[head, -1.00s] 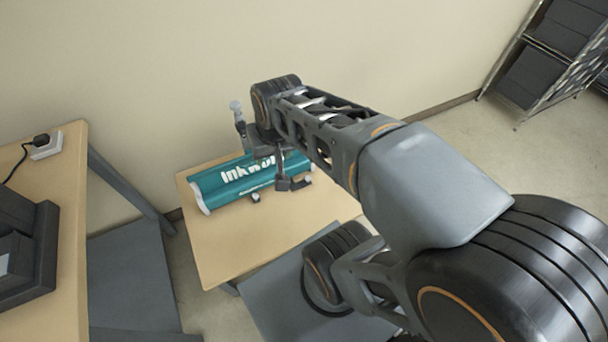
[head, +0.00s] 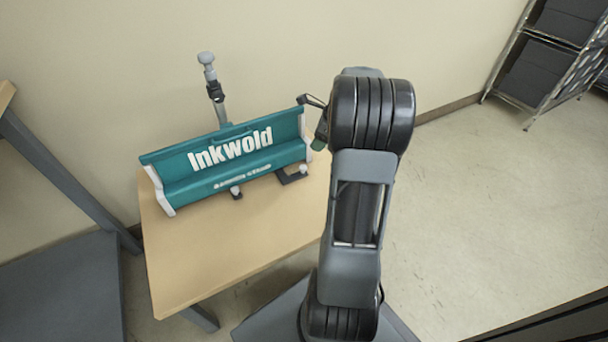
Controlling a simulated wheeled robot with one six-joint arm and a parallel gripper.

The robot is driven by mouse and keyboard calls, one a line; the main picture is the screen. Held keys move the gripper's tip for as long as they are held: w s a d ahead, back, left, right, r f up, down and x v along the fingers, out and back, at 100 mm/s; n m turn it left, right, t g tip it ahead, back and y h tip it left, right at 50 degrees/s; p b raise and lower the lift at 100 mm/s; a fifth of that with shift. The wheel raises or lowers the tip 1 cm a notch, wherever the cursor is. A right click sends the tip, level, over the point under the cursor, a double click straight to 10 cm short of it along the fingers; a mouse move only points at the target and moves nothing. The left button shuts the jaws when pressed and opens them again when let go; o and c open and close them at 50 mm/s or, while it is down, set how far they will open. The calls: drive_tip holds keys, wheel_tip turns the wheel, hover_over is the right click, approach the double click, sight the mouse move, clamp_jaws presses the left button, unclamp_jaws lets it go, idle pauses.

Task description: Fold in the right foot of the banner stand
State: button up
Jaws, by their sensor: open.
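The banner stand (head: 222,166) is a teal case with white end caps and white "Inkwold" lettering, lying on a small wooden table. The left foot (head: 236,192) shows as a short dark piece with a pale knob at the lower front edge. My gripper (head: 312,103) is beside the case's right end, apart from the right foot. It is open, with nothing seen in it; my arm hides most of it.
The wooden table (head: 205,255) has bare room in front of the stand. A grey post with a pale knob (head: 207,60) rises behind the case. The wall (head: 270,50) is close behind. A shelf rack (head: 545,65) stands far right, with open floor before it.

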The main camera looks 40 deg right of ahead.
sight(303, 167)
drive_tip(key=b+x, duration=0.3)
drive_tip(key=x, duration=0.4)
drive_tip(key=b+x, duration=0.3)
drive_tip(key=x, duration=0.4)
drive_tip(key=shift+s+d+f, duration=0.1)
drive_tip(key=shift+d, duration=0.1)
clamp_jaws()
